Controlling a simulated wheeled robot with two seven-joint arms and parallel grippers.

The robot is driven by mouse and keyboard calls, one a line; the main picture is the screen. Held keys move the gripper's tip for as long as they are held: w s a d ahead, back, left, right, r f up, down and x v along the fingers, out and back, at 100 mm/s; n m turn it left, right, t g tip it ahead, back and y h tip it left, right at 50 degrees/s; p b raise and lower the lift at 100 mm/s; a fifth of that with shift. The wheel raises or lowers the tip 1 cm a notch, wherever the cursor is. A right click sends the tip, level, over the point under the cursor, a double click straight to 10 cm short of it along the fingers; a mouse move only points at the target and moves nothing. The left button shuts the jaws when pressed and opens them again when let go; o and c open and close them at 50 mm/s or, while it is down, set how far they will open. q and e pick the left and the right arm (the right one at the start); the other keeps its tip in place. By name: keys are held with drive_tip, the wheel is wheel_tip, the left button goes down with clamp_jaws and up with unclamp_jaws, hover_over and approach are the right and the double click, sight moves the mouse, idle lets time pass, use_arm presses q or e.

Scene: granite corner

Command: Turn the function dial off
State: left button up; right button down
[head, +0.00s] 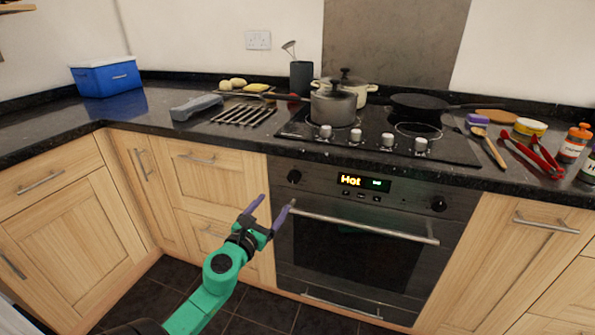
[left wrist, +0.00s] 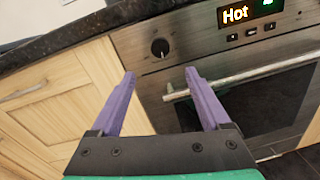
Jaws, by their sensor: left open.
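The built-in oven (head: 352,249) has a steel control panel with a black dial at each end. The left dial (head: 294,176) also shows in the left wrist view (left wrist: 160,48), with a pale pointer mark on its face. The right dial (head: 438,204) is at the panel's other end. I cannot tell which one is the function dial. The display (head: 362,182) reads "Hot". My left gripper (head: 277,205) is open and empty, below and left of the left dial, with its purple fingers apart and not touching it. My right gripper is not in view.
The oven door handle (head: 362,227) runs across just below the panel, close to my left fingers. The hob (head: 380,135) above holds a lidded pot (head: 333,107) and a black pan (head: 418,104). Wooden cabinets (head: 70,218) flank the oven. The dark floor in front is clear.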

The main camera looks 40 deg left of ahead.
sight(292, 180)
use_arm(q)
drive_tip(key=x, duration=1.2)
drive_tip(key=shift+w, duration=0.15)
drive_tip(key=shift+c, duration=0.3)
clamp_jaws()
